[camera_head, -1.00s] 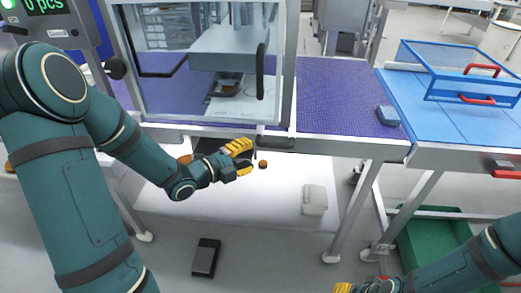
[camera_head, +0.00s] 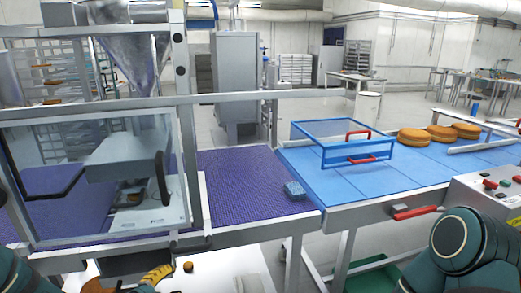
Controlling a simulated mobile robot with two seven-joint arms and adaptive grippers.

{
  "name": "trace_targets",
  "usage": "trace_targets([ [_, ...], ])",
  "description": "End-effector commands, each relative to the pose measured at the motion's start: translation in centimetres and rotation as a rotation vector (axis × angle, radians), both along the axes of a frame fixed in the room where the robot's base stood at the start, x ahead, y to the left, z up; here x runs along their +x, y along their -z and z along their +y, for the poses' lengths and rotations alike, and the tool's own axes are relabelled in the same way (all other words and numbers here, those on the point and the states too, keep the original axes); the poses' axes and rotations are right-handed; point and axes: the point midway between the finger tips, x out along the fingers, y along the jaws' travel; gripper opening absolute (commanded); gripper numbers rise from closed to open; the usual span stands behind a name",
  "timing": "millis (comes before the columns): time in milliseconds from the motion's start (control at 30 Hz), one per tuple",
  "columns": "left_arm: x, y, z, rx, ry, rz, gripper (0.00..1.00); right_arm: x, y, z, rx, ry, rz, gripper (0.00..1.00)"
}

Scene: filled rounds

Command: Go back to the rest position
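I see nothing held, but most of the gripper is cut off. My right arm (camera_head: 455,255) is at the lower right; its gripper is out of the frame.
The purple conveyor (camera_head: 240,175) meets a blue conveyor (camera_head: 335,183). A blue mesh guard (camera_head: 340,150) with red handles stands over the blue conveyor, and several filled rounds (camera_head: 412,138) lie beyond it. A clear guarded machine (camera_head: 100,175) stands left.

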Motion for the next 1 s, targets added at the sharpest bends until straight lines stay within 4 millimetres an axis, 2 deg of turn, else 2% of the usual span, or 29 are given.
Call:
trace_targets([
  [33, 0.0, 2.5, -1.8, -0.108, -0.045, 0.134, 0.48, 0.0, 0.0, 0.0, 0.000, 0.000, 0.000, 0.47],
  [167, -1.8, 9.1, -6.0, -0.401, -0.257, 0.543, 0.48, 0.0, 0.0, 0.0, 0.000, 0.000, 0.000, 0.47],
  [200, -2.9, 11.1, -7.3, -0.479, -0.336, 0.669, 0.48, 0.0, 0.0, 0.0, 0.000, 0.000, 0.000, 0.47],
  [300, -6.2, 15.1, -10.4, -0.637, -0.550, 0.956, 0.48, 0.0, 0.0, 0.0, 0.000, 0.000, 0.000, 0.47],
  [400, -9.8, 17.9, -12.8, -0.738, -0.763, 1.178, 0.48, 0.0, 0.0, 0.0, 0.000, 0.000, 0.000, 0.47],
  [500, -12.5, 19.5, -14.3, -0.795, -0.937, 1.318, 0.48, 0.0, 0.0, 0.0, 0.000, 0.000, 0.000, 0.47],
  [633, -14.4, 20.4, -15.2, -0.827, -1.063, 1.400, 0.48, 0.0, 0.0, 0.0, 0.000, 0.000, 0.000, 0.47],
  [1000, -14.7, 20.4, -15.3, -0.834, -1.087, 1.411, 0.48, 0.0, 0.0, 0.0, 0.000, 0.000, 0.000, 0.47],
])
